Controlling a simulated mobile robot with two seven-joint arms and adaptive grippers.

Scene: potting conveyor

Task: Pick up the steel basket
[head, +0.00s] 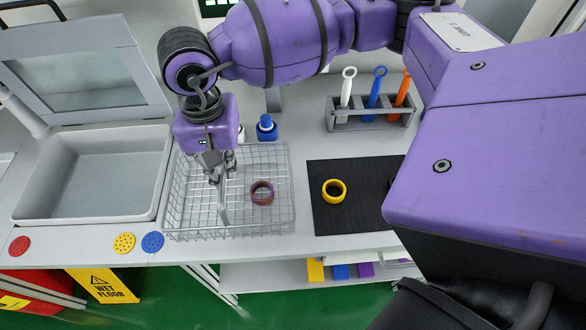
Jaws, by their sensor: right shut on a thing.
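The steel basket (280,226), a wide rectangular wire basket, stands on the light table left of the middle in the head view. A brown-purple ring (262,193) lies inside it, to the right of my gripper. My right gripper (216,180) points down over the basket and is shut on its upright grey handle (222,206). The basket appears to rest on the table. The fingertips are small here, and the gripper hides part of the basket's back left. My left gripper is not in view.
A grey sink-like basin (90,180) is close on the left. A black mat (330,215) with a yellow ring (334,191) lies right. Coloured discs (124,243) lie along the front edge.

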